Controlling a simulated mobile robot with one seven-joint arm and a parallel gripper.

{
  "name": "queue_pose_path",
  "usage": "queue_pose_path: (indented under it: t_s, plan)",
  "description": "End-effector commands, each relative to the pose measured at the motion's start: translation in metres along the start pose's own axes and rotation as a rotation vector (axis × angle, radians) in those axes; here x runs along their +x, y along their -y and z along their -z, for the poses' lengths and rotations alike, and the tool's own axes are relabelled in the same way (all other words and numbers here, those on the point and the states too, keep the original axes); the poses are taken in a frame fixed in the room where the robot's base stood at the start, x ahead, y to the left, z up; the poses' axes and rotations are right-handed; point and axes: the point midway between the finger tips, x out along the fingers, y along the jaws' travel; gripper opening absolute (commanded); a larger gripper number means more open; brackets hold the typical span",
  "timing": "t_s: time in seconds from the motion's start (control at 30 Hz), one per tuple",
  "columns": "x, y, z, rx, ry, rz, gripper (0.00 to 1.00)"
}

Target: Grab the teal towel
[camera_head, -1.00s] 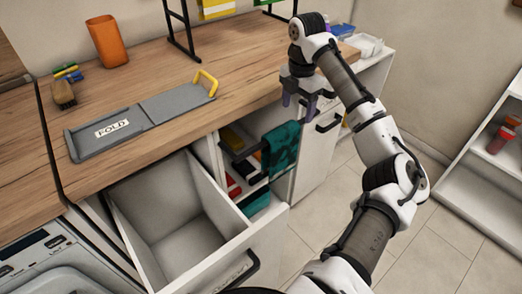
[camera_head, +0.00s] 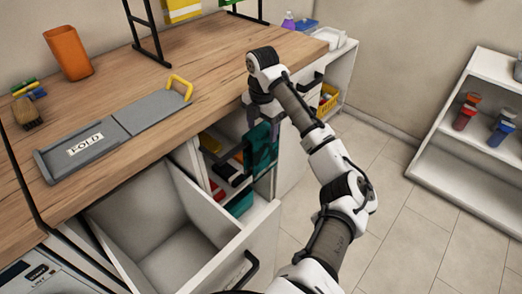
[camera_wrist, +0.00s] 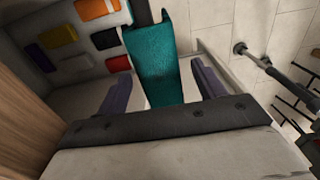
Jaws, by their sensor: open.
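The teal towel (camera_head: 263,150) hangs over a dark rail at the front of the open shelf unit under the counter. It also shows in the wrist view (camera_wrist: 155,58), where its lower part lies between my two fingers. My gripper (camera_head: 263,117) is open, pointing down at the top of the towel. In the wrist view the purple fingers of my gripper (camera_wrist: 162,92) stand on either side of the towel, with a gap at each side. The head view partly hides the fingers and the towel's upper edge behind my wrist.
An open, empty drawer (camera_head: 160,245) juts out left of the shelf. Folded cloths, including a teal one (camera_head: 240,203), lie on the shelves. A white shelf (camera_head: 470,140) stands at right.

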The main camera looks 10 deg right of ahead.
Motion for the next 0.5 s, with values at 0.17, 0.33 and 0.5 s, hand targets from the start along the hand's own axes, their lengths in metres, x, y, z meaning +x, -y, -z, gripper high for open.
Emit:
queue_pose_path:
  t_s: [0.17,0.33,0.5]
  plan:
    - [0.021,0.001,0.003,0.0,-0.002,0.004,0.69]
    - [0.045,0.0,0.003,0.001,0.001,0.002,0.69]
    - [0.051,0.0,0.003,0.0,0.001,0.0,0.69]
